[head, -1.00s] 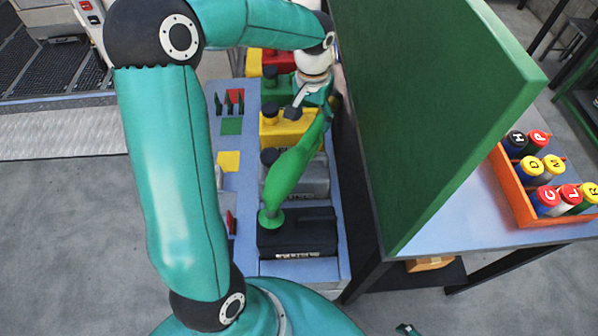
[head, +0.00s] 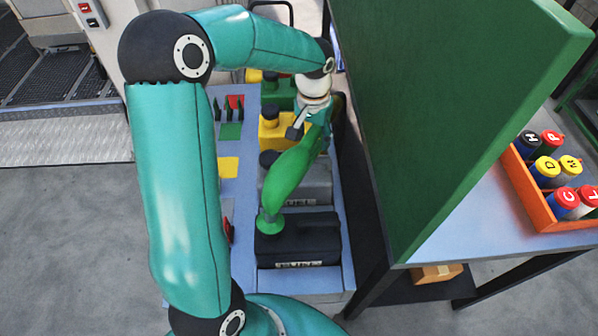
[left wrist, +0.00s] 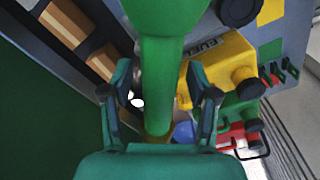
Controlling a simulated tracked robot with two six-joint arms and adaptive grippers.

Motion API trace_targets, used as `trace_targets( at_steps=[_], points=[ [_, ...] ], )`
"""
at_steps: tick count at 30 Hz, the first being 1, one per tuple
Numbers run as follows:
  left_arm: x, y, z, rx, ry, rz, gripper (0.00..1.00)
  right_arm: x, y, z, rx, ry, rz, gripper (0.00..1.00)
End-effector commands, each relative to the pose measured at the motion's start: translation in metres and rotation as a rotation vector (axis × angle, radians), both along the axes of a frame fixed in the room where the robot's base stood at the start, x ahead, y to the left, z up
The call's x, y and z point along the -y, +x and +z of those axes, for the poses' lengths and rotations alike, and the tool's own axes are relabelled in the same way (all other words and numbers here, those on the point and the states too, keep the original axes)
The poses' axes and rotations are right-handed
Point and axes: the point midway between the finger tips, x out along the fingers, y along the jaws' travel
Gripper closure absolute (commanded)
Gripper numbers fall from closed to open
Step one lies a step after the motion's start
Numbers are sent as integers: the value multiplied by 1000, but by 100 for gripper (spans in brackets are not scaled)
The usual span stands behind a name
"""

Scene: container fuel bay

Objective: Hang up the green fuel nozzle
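The green fuel nozzle (head: 293,172) leans in the head view with its flared collar at the filler corner of the black fuel can (head: 298,240). Its spout is hidden. My left gripper (head: 316,112) is at the nozzle's far, upper end. In the left wrist view the nozzle (left wrist: 160,75) runs between the two fingers of my left gripper (left wrist: 160,90). Gaps show on both sides, so the fingers look open around it and not pressed on it. My right gripper is not in view.
Grey (head: 300,182) and yellow (head: 287,132) cans stand behind the black can. Left of them, the bench has dark prongs beside red, green (head: 231,131) and yellow (head: 228,167) patches. A tall green panel (head: 440,120) stands close on the right. An orange crate (head: 540,205) holds capped bottles.

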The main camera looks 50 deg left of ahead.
Motion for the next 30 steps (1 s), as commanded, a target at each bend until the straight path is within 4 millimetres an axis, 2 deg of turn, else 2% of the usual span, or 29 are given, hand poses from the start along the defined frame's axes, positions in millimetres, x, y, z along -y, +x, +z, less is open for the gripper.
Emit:
trace_targets(
  at_steps=[1,9,17,30],
  points=[
    [0,0,0,0,0,0,54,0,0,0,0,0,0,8],
    [0,0,0,0,0,-1,99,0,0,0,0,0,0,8],
    [0,1,5,2,1,-1,100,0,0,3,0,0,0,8],
    [0,1,45,2,1,-1,100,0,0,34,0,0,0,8]
  ],
)
